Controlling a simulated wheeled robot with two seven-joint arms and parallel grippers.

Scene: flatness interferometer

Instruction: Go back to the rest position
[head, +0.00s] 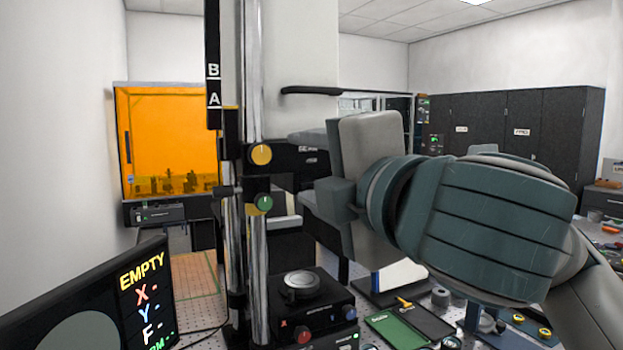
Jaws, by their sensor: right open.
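My right gripper (305,170) is raised in the middle of the head view, with its arm coming in from the right. Its jaws are open and point left toward the interferometer's upright column (256,80). I see nothing held between them. I cannot tell how near the fingers are to the column. The round stage (301,284) on the black base below shows no part on it. A screen (95,308) at lower left reads "EMPTY" with X, Y and F lines. My left gripper is not in view.
An orange panel (170,135) stands behind at left, black cabinets (525,125) at right.

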